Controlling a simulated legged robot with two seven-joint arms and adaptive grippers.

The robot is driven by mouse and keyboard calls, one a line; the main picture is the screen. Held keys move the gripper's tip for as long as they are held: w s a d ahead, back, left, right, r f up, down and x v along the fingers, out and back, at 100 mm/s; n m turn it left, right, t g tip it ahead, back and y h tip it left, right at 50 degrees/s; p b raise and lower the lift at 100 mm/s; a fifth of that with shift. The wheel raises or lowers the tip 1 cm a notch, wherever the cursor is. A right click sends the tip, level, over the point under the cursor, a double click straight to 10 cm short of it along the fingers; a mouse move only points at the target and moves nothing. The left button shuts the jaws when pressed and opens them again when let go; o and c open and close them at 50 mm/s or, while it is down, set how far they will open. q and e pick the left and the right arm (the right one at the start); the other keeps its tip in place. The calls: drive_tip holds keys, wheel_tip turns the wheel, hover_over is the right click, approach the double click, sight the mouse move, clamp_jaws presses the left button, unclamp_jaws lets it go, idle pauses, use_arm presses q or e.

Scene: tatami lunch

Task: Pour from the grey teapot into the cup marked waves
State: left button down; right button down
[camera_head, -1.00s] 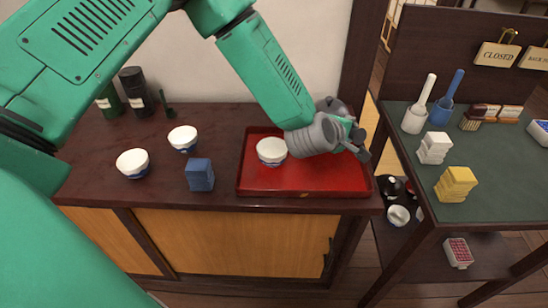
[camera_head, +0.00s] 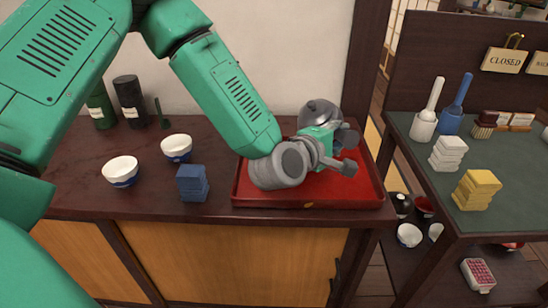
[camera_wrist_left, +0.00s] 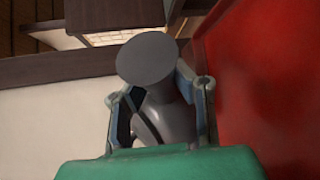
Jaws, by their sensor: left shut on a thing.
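The grey teapot (camera_head: 319,112) shows behind my left gripper, at the back of the red tray, with its lid on and looking about upright. My left gripper (camera_head: 338,150) is shut on a grey part with a flat round end, likely the teapot's handle, which fills the jaws in the left wrist view (camera_wrist_left: 150,65). I cannot tell whether the pot touches the tray. Two white cups with blue bases, one nearer (camera_head: 121,171) and one farther (camera_head: 176,148), stand left of the tray. Their markings are too small to read. My right gripper is not in view.
The red tray (camera_head: 330,200) lies on the dark counter, partly hidden by my wrist. Dark canisters (camera_head: 129,98) stand at the back left. A green-topped table (camera_head: 408,160) holds yellow blocks (camera_head: 476,189) on the right.

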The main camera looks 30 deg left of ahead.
use_arm(q)
drive_tip(key=shift+s+a+r, duration=0.25)
drive_tip(key=shift+s+a, duration=0.05)
drive_tip(key=shift+s+r+t+b, duration=0.2)
drive_tip(key=shift+r+t+b, duration=0.05)
drive_tip(key=shift+t+b, duration=0.15)
drive_tip(key=shift+s+r, duration=0.1)
drive_tip(key=shift+r, duration=0.05)
drive_tip(key=shift+s+a+r+b, duration=0.1)
drive_tip(key=shift+r+b, duration=0.15)
drive_tip(key=shift+b, duration=0.05)
drive_tip(key=shift+r+t, duration=0.2)
drive_tip(key=shift+t, duration=0.1)
drive_tip(key=shift+w+r+b, duration=0.15)
drive_tip(key=shift+w+b, duration=0.25)
drive_tip(key=shift+b, duration=0.15)
idle(0.3)
drive_tip(key=shift+w+r+n+t+b, duration=0.2)
drive_tip(key=shift+n+t+b, duration=0.1)
drive_tip(key=shift+t+b, duration=0.25)
idle(0.5)
drive_tip(key=shift+s, duration=0.1)
